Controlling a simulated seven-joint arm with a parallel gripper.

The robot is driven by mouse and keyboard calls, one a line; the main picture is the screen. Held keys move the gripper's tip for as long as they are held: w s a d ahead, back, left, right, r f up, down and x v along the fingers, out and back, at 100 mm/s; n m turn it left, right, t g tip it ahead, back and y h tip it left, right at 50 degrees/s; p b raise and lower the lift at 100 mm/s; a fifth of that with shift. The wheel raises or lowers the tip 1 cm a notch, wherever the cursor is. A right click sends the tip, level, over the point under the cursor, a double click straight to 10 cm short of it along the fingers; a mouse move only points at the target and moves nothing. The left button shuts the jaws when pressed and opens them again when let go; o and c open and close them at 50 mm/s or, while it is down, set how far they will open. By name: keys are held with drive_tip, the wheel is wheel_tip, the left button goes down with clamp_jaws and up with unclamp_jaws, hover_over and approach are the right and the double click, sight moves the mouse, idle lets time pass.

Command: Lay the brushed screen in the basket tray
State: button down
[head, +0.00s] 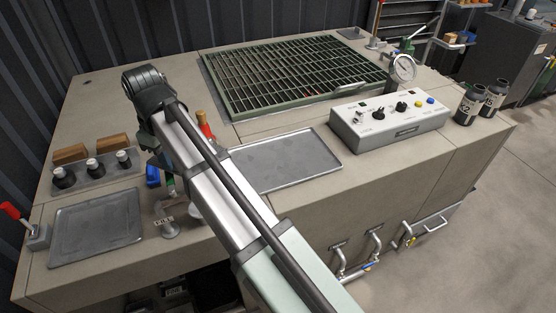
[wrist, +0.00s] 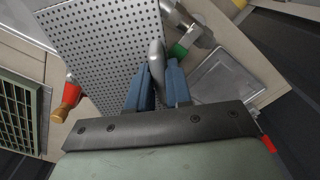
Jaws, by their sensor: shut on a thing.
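A grey perforated metal screen (wrist: 100,45) fills the upper middle of the wrist view. My gripper (wrist: 158,80) has its blue fingers closed on either side of a rounded grey handle (wrist: 156,60) that shows against the screen. The front-left one also shows in the wrist view (wrist: 228,80). I cannot tell which is the basket tray.
A green grate (head: 290,75) lies behind the middle tray. A control box (head: 390,118) with knobs and a gauge stands right of it. Dark canisters (head: 470,104) stand far right.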

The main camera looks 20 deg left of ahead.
drive_tip(key=w+d+f+m, duration=0.1)
drive_tip(key=w+d+f, duration=0.1)
drive_tip(key=w+d, duration=0.45)
drive_tip(key=w+d+f+m, duration=0.15)
drive_tip(key=w+d, duration=0.25)
drive_tip(key=w, duration=0.5)
drive_tip(key=n, duration=0.3)
approach(277, 170)
drive_tip(key=shift+m, duration=0.25)
wheel_tip(277, 170, down, 5)
drive_tip(key=shift+f, duration=0.1)
drive_tip(key=c, duration=1)
unclamp_jaws()
drive_tip(key=shift+c, duration=0.2)
wheel_tip(277, 170, up, 12)
